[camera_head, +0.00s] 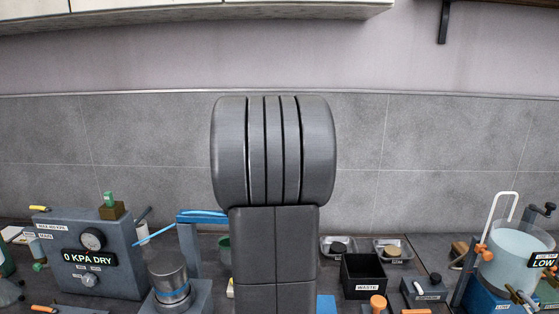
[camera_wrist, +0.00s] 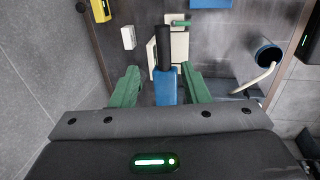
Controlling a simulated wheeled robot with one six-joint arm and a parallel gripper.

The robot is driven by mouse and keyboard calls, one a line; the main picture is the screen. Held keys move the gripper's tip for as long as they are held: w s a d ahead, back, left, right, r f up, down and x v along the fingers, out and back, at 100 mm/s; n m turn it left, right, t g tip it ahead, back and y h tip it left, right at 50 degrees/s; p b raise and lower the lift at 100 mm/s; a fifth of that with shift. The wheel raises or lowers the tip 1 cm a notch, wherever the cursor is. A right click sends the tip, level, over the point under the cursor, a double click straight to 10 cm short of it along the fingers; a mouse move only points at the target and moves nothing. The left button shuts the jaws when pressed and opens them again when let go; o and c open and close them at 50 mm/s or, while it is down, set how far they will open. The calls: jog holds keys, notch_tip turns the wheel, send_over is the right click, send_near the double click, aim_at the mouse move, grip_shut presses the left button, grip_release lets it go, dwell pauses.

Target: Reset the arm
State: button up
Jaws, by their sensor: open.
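My gripper (camera_wrist: 160,84) shows in the wrist view with its two green fingers spread apart and nothing held between them. Beyond the fingers, in line with the gap, are a blue block (camera_wrist: 168,90) and an upright-looking black part (camera_wrist: 163,47); I cannot tell how far off they are. In the head view my own dark arm fills the middle, and the gripper is hidden there.
In the head view a grey gauge box (camera_head: 120,262) reading "0 KPA DRY" stands left. A black waste bin (camera_head: 362,277) and small metal trays (camera_head: 338,246) sit right of my arm. A clear tank (camera_head: 515,255) marked "LOW" stands far right. The tiled wall is behind.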

notch_tip(320, 180, up, 7)
jog(key=s, duration=0.1)
jog(key=f, duration=0.4)
jog(key=w+f+p, duration=0.1)
jog(key=f, duration=0.4)
jog(key=w+f, duration=0.1)
jog(key=f, duration=0.3)
jog(key=shift+f, duration=0.2)
jog(key=shift+s+f, duration=0.1)
jog(key=shift+f, duration=0.15)
jog(key=shift+s+m, duration=0.4)
jog(key=shift+s, duration=0.25)
jog(key=shift+s, duration=0.1)
